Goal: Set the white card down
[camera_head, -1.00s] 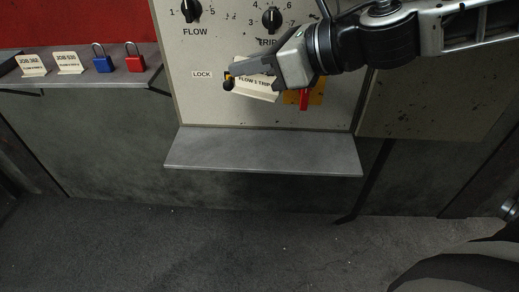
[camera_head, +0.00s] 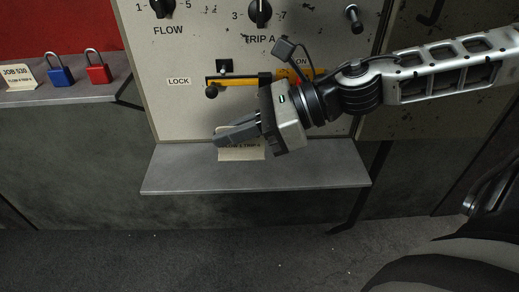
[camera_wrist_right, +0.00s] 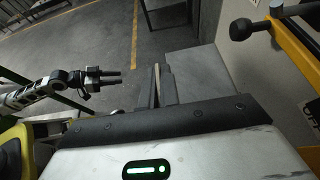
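The white card (camera_head: 242,153) shows below the fingers of my right gripper (camera_head: 237,135), low in front of the panel and just over the grey shelf (camera_head: 255,178). The fingers hide part of its print. My right gripper is shut on the card; in the right wrist view its fingers (camera_wrist_right: 158,88) have a thin pale edge between them. I cannot tell whether the card's bottom touches the shelf. My left gripper (camera_wrist_right: 107,76) is out of the head view; in the right wrist view it is empty, its fingers apart.
The panel (camera_head: 160,115) rises behind the shelf, with knobs and a yellow lever (camera_head: 240,80) above the gripper. A side ledge (camera_head: 60,97) at the left holds a JOB 530 card (camera_head: 18,77), a blue padlock (camera_head: 60,75) and a red padlock (camera_head: 98,73). The shelf's left and right parts are clear.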

